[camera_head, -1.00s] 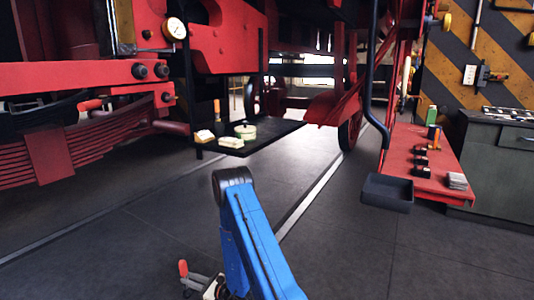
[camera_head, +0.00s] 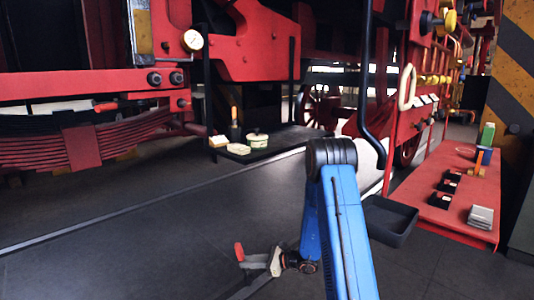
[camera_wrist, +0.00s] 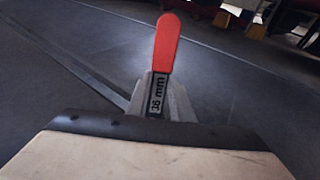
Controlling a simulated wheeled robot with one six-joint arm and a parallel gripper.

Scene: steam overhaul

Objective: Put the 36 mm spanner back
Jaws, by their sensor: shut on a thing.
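The 36 mm spanner has a red end (camera_wrist: 166,45) and a dark shank marked "36 mm" (camera_wrist: 157,95) in the wrist view. My gripper (camera_wrist: 160,105) is shut on it, with the red end sticking out beyond the fingers. In the head view my gripper (camera_head: 274,262) is low over the dark floor at the bottom centre.
A red tool board (camera_head: 404,125) with hung tools stands at the right. Below it, a red bench (camera_head: 450,212) holds small boxes, beside a dark tray (camera_head: 390,222). A black shelf (camera_head: 285,137) under the red engine carries pots. The floor between is clear.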

